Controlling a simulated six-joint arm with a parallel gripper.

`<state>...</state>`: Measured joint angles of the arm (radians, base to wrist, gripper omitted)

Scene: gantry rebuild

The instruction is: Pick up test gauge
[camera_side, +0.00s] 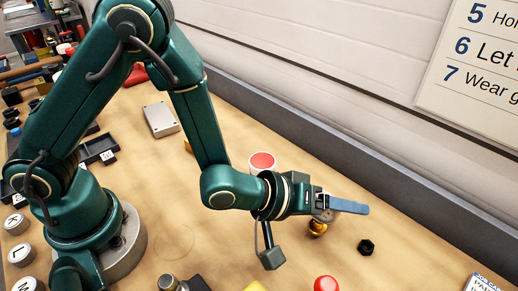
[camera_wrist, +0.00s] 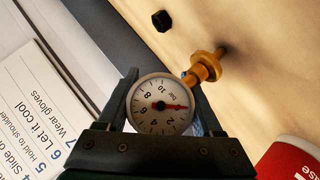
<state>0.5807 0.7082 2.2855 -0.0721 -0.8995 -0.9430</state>
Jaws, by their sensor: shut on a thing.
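The test gauge has a round white dial (camera_wrist: 160,104) with a red needle and a brass stem (camera_wrist: 203,68). My gripper (camera_wrist: 160,80) is shut on the gauge, with one finger on each side of the dial, which faces the wrist camera. In the side view my gripper (camera_side: 340,204) reaches out to the right over the table. The brass stem (camera_side: 317,228) shows just under the fingers there, and most of the dial is hidden. I cannot tell whether the stem touches the table.
A black nut (camera_side: 366,247) lies right of the gauge. A red-topped can (camera_side: 262,163) stands behind my wrist. A grey metal box (camera_side: 160,119) lies farther back. A grey ledge (camera_side: 400,195) and wall border the table.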

